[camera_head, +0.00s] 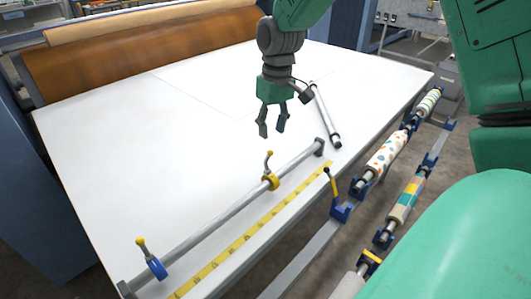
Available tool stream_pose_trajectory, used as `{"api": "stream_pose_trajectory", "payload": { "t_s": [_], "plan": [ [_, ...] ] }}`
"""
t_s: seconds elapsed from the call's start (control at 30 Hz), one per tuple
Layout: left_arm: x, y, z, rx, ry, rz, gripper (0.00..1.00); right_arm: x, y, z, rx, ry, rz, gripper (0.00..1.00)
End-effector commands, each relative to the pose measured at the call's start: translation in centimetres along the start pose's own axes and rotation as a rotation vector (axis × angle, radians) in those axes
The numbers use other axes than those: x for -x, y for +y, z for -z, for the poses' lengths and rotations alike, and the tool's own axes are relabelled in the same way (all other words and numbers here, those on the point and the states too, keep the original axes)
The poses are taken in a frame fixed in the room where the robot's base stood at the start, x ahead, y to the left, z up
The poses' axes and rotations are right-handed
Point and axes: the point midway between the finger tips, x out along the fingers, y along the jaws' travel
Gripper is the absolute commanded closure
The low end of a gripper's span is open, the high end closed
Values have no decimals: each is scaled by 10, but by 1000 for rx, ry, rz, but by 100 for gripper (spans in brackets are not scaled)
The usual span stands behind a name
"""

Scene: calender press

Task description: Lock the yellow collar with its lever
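The yellow collar (271,182) sits around a grey bar (220,217) that runs along the front of the white table. Its lever (268,163) stands up from the collar and ends in a yellow knob. My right gripper (272,130) hangs above the table, beyond the collar and apart from it. Its fingers point down and are spread, with nothing between them. My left gripper is not in view.
A blue collar (156,268) with a yellow-knobbed lever sits at the bar's near left. A yellow measuring tape (250,233) lies along the table edge. A loose rod (326,116) lies behind the bar's far end. Patterned rolls (387,155) rest in blue holders at right.

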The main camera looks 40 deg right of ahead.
Motion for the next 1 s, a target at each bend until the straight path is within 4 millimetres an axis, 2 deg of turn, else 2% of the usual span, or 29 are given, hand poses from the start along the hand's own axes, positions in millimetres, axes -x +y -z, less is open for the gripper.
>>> {"api": "stream_pose_trajectory", "payload": {
  "t_s": [0.03,0.2,0.4,0.6,0.83,0.87,0.93,1.0],
  "plan": [
    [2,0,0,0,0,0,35,-12,-1,-2,0,-6,0,68],
    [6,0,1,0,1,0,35,-46,-2,-2,1,-3,0,68],
    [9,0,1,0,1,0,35,-74,-1,-2,0,-1,0,68],
    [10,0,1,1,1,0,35,-85,0,-1,0,1,1,68],
    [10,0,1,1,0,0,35,-85,0,-1,0,2,1,68],
    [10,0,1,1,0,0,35,-85,0,-1,0,2,1,75],
    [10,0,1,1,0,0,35,-85,0,-1,0,2,1,99],
    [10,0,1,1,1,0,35,-85,0,-1,0,2,0,100]
  ]
}}
